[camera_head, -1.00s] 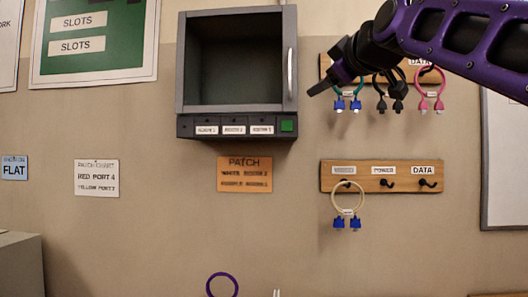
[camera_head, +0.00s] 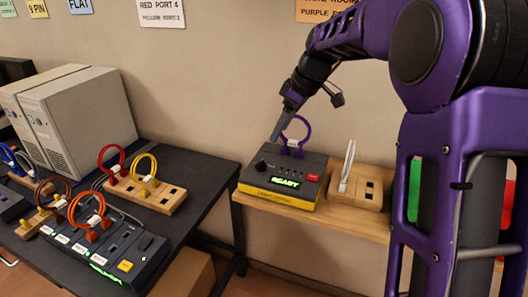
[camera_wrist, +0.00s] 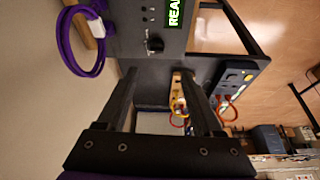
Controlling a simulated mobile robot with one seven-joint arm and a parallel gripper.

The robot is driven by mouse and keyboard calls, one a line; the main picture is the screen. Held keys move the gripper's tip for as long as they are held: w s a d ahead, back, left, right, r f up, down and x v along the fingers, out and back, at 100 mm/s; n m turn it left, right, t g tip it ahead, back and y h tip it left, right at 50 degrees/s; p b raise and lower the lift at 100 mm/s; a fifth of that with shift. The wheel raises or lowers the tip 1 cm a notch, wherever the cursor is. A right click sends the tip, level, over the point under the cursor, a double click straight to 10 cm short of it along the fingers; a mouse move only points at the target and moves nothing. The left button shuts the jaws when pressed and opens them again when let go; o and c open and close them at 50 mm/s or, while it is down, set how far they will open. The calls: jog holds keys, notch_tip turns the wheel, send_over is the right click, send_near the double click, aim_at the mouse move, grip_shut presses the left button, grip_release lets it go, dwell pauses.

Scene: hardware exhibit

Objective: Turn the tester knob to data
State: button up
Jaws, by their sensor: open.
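The tester (camera_head: 284,181) is a dark box with a yellow front edge, a lit green READY display and a red button, on a wooden shelf. Its black knob (camera_head: 260,164) is on the left of the top; it also shows in the wrist view (camera_wrist: 154,44), where I cannot read its setting. A purple cable loop (camera_head: 297,134) stands at the tester's back. My gripper (camera_head: 275,136) is above the tester's back left, apart from the knob. In the wrist view my gripper (camera_wrist: 158,73) has its two fingers spread with nothing held between them.
A wooden block (camera_head: 371,189) with a white cable stands right of the tester. On the dark table (camera_head: 196,213) at left are a port box (camera_head: 112,245), a wooden block with red and yellow cables (camera_head: 146,193), and beige computer towers (camera_head: 80,125). The wall is close behind.

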aim_at(262, 164)
jog(key=x, duration=1.3)
jog(key=shift+w+f+b, duration=0.35)
grip_shut()
